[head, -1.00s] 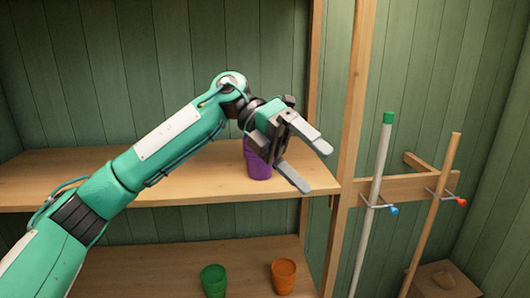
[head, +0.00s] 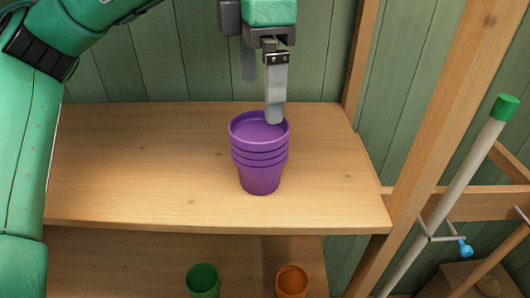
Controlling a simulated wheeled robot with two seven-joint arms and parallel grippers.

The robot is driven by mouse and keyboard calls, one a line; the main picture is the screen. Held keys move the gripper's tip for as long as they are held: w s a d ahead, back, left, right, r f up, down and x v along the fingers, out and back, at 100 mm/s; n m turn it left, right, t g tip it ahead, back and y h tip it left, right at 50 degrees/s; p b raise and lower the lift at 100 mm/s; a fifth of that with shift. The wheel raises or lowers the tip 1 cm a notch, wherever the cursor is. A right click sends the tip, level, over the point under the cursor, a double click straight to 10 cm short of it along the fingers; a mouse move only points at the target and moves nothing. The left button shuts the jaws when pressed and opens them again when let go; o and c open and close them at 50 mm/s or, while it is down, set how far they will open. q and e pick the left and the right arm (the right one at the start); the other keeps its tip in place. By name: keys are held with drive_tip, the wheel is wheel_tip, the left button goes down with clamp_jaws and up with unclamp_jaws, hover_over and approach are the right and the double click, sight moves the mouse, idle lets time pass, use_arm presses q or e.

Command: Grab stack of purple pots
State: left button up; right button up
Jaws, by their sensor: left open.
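A stack of several purple pots (head: 260,170), nested in one another, stands upright on the upper wooden shelf near its right end. My left gripper (head: 262,98) is above the stack with its fingers pointing down and open. One finger, on the right, overlaps the far right part of the top pot's rim in the picture; I cannot tell if it touches. The other finger shows higher up and further left, in front of the green back wall. Nothing is held. My right gripper is not in view.
The upper shelf (head: 130,175) is bare on both sides of the stack. A green pot (head: 203,280) and an orange pot (head: 291,281) are on the lower shelf. A wooden post (head: 440,130) and a green-capped pole (head: 450,190) stand at right.

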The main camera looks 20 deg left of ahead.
sight(260, 127)
use_arm(q)
wheel_tip(260, 127, down, 6)
drive_tip(key=shift+r+p, duration=0.1)
drive_tip(key=shift+p, duration=0.55)
drive_tip(key=shift+f, duration=0.45)
drive_tip(key=shift+s+f+p, duration=0.1)
drive_tip(key=shift+f+p, duration=0.2)
drive_tip(key=shift+p, duration=0.3)
wheel_tip(260, 127, down, 3)
drive_tip(key=shift+s+f+p, duration=0.1)
drive_tip(key=shift+f+p, duration=0.05)
drive_tip(key=shift+p, duration=0.75)
drive_tip(key=shift+f, duration=0.55)
drive_tip(key=c, duration=1.1)
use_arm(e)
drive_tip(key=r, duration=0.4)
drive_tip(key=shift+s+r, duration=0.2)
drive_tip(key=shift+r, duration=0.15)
